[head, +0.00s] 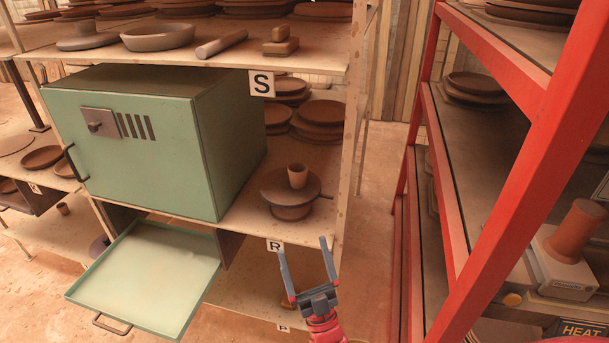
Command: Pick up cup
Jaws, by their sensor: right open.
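A small brown clay cup (298,176) stands upright on a dark round turntable (290,192). The turntable is on the shelf marked R, right of the green cabinet. My right gripper (304,262) is open and empty, with its two fingers pointing up in the picture. It is below the cup in the picture, around the shelf's front edge, and apart from the cup. My left gripper is not in view.
The green cabinet (160,150) fills the shelf's left side, with an open tray-like drawer (150,275) below it. Stacked brown plates (318,122) stand behind the cup. The upper shelf (190,52) overhangs. A red rack (485,215) stands at right.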

